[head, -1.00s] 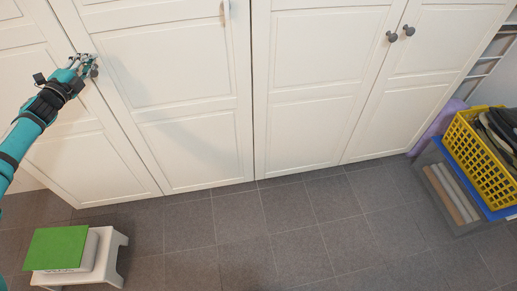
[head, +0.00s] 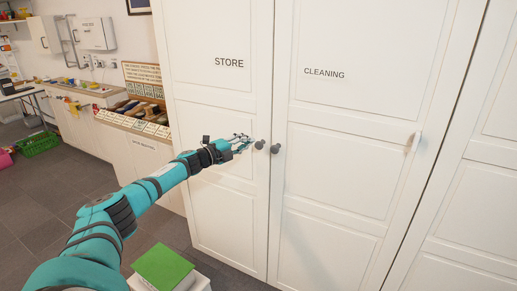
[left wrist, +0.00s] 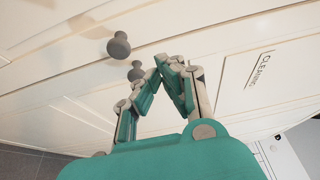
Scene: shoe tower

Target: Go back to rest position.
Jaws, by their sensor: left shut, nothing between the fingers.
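My left gripper (head: 246,142) is stretched out in front of the white cupboard doors, close to two dark round knobs. One knob (head: 259,145) is on the STORE door (head: 220,95) and the other (head: 276,149) is on the CLEANING door (head: 340,110). Both doors look closed. In the left wrist view the gripper's fingertips (left wrist: 172,62) are together with nothing between them, and the knobs (left wrist: 119,46) show just beyond and to the left. I cannot tell whether a finger touches a knob. My right gripper is not in view.
A green box (head: 162,266) sits on a white stool below my left arm. To the left are a shelf of shoes (head: 145,108), a counter (head: 80,95) and a green crate (head: 38,144) on the dark tiled floor.

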